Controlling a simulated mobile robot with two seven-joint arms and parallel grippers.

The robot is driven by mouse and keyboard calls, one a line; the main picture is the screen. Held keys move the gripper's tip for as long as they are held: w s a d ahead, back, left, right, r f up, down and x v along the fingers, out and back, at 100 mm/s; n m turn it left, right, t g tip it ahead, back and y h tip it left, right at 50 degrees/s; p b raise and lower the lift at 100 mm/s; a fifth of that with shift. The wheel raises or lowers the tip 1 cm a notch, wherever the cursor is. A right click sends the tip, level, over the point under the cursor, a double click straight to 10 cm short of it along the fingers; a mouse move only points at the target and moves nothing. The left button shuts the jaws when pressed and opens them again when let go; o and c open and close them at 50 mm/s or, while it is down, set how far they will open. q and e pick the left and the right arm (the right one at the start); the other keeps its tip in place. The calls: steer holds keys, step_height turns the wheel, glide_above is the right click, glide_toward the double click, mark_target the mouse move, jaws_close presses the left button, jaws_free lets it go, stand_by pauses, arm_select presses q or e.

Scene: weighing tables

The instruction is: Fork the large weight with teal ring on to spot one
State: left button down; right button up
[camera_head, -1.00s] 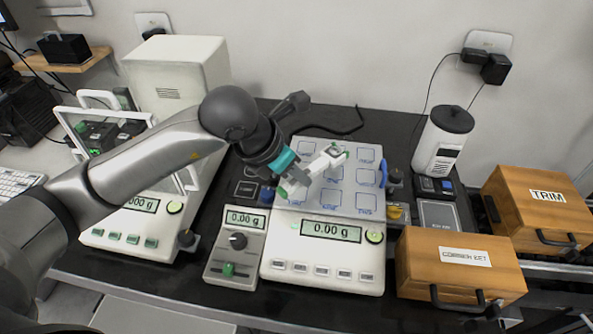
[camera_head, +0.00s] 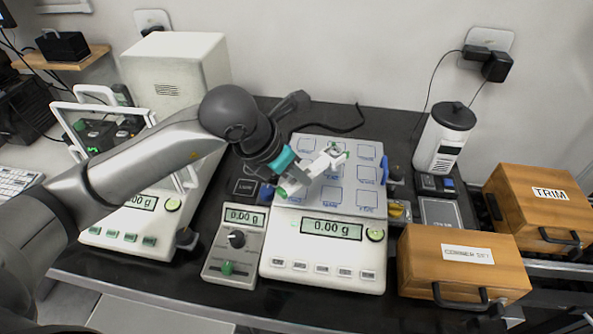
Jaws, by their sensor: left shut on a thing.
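My left gripper (camera_head: 314,176) is over the left-middle part of the pan of the wide balance (camera_head: 316,247). Its body is white with green tips, below a teal band at the wrist. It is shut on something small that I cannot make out. The pan (camera_head: 367,173) carries a grid of blue-outlined squares, partly hidden by the gripper. The display reads 0.00 g. I cannot identify a weight with a teal ring or a fork. My right gripper is not in view.
A narrow unit (camera_head: 235,252) reading 0.00 g stands left of the balance. Farther left is a glass-doored balance (camera_head: 130,230) beneath my arm. On the right are a CORNER SET box (camera_head: 462,268), a TRIM box (camera_head: 540,205) and a white canister (camera_head: 444,140).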

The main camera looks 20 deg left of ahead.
arm_select(q)
steer(key=shift+f+b, duration=0.25)
steer(key=shift+b, duration=0.45)
stand_by(1.1)
steer(key=shift+w+d+r+g+p, duration=0.15)
steer(key=shift+g+p, duration=0.15)
steer(key=shift+p, duration=0.45)
stand_by(0.8)
steer(key=shift+b, duration=0.35)
stand_by(1.0)
steer(key=shift+s+a+b, duration=0.45)
steer(key=shift+s+b, duration=0.15)
steer(key=shift+s, duration=0.25)
stand_by(2.4)
